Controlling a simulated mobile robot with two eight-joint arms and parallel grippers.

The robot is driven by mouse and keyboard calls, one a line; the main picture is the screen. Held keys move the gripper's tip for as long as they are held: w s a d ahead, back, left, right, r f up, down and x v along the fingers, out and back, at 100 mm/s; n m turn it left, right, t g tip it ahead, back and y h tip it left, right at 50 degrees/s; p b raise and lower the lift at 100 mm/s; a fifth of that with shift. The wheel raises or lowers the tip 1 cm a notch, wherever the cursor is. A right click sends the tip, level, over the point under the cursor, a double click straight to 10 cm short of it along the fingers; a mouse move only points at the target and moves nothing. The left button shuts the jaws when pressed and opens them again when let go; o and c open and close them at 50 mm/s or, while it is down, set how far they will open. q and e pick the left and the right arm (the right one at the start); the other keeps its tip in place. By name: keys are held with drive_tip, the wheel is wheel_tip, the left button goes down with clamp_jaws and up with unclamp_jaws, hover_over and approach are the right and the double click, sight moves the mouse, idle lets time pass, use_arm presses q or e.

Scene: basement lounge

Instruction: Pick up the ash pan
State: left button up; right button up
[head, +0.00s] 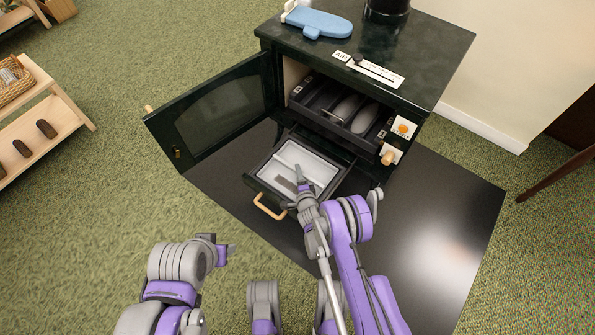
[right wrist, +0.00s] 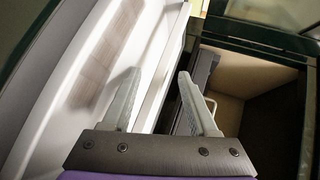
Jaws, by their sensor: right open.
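My right gripper (head: 300,182) is open over the pan's front right part. In the right wrist view the open fingers (right wrist: 157,90) point toward the pan (right wrist: 70,75), and its pale side wall appears between them. Whether they touch it I cannot tell. My left gripper (head: 226,250) is low, left of the drawer, apart from the pan; its jaws are unclear.
The stove door (head: 225,108) stands open to the left. A blue mitt (head: 320,22) lies on the stove top. A dark floor plate (head: 440,225) lies under the stove, with green carpet around it. A wooden shelf (head: 60,115) stands at the far left.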

drive_tip(key=shift+s, duration=0.1)
clamp_jaws()
idle(0.4)
